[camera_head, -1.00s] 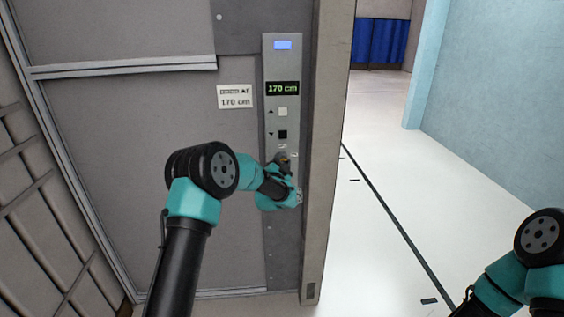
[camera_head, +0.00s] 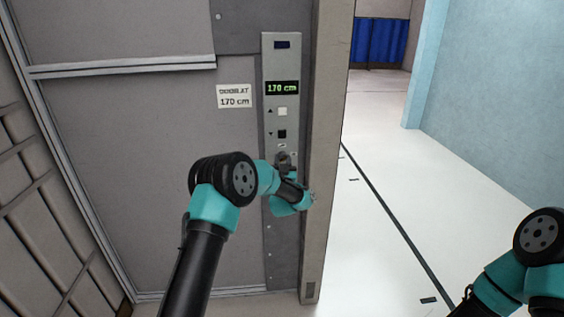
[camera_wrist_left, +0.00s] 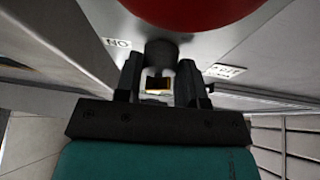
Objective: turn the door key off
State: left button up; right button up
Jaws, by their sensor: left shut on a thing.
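The door key sits in the grey control panel (camera_head: 269,62), low on its face and largely hidden by my gripper in the head view. My left gripper (camera_head: 284,160) is at the panel below the dark button. In the left wrist view, my gripper (camera_wrist_left: 159,72) is shut on the key (camera_wrist_left: 160,54), a dark round-ended piece between the two fingers. A small brass-coloured patch shows between them. A label reading as inverted "ON" (camera_wrist_left: 117,43) is left of the key, and another, unclear label (camera_wrist_left: 224,71) is right. My right gripper is out of view.
The panel has a dark lamp window (camera_head: 282,45), a green "170 cm" display (camera_head: 283,88), a white button (camera_head: 282,112) and a black button (camera_head: 282,134). A large red round part (camera_wrist_left: 190,10) is close to the fingers. Open floor (camera_head: 400,190) extends right.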

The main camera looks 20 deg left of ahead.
pick_arm(q)
jog(key=n+y, duration=0.1)
jog(key=n, duration=0.2)
jog(key=n+g+y, duration=0.1)
jog(key=n+y, duration=0.1)
jog(key=n, duration=0.1)
jog(key=n+g+y, duration=0.1)
jog(key=n, duration=0.1)
jog(key=shift+w+d+n+y, duration=0.1)
jog(key=shift+d+n+y, duration=0.2)
jog(key=shift+n, duration=0.1)
jog(key=shift+r+n+g+y, duration=0.1)
jog(key=shift+n+g+y, duration=0.6)
jog(key=shift+n, duration=0.9)
jog(key=shift+n+g+y, duration=0.5)
jog(key=shift+n+g, duration=0.3)
jog(key=shift+n, duration=0.8)
jog(key=o, duration=0.9)
jog(key=v, duration=1.7)
jog(key=shift+d, duration=0.15)
